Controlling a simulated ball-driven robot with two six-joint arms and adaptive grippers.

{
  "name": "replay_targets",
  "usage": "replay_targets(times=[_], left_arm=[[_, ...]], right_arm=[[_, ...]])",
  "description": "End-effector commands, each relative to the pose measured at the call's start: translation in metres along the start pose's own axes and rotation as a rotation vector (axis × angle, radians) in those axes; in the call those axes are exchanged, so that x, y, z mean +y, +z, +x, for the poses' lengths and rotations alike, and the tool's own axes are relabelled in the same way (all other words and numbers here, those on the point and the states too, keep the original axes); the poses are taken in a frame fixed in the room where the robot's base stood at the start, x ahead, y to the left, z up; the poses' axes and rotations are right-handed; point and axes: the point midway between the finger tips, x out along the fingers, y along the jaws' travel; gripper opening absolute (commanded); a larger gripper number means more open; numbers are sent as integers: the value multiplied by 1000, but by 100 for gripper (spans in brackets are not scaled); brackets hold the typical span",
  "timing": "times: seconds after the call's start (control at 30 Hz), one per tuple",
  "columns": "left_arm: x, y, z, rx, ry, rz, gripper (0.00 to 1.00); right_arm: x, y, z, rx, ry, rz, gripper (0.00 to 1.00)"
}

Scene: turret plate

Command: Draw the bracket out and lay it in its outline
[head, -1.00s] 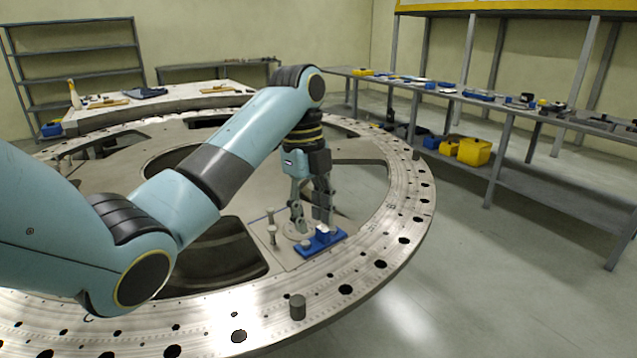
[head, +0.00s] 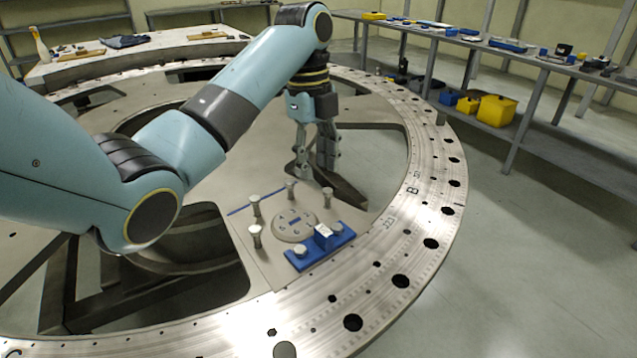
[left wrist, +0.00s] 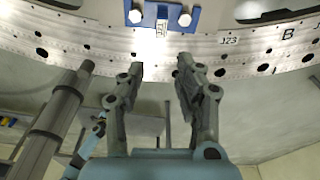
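The blue bracket (head: 308,256) lies flat near the ring's inner edge. It has a raised block in the middle with a white top, and a silver bolt head on each side. It also shows at the top of the left wrist view (left wrist: 150,22). A thin blue line (head: 250,208) is marked on the plate behind the posts; I cannot tell whether it belongs to the outline. My left gripper (head: 315,172) is beyond the bracket and apart from it, fingers spread and empty. The left wrist view shows the gap between its fingertips (left wrist: 157,70). My right gripper is out of view.
A round grey disc (head: 294,226) sits beside the bracket, with several upright pins (head: 256,236) around it. The metal ring (head: 408,240) has many holes. Large openings (head: 200,262) cut through the turret. A shelf with tools and yellow bins (head: 495,111) stands at the right.

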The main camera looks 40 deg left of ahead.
Motion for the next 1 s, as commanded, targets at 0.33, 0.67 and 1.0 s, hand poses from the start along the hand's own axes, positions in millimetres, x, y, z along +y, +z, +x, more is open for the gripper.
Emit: replay_targets(times=[0.33, 0.67, 1.0], left_arm=[[0, 6, 53, 1, 2, 0, 34], [1, 8, 82, 1, 3, 0, 34], [2, 7, 142, 2, 5, 0, 34]], right_arm=[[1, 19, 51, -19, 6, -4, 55], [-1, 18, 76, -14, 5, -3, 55], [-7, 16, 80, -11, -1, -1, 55]])
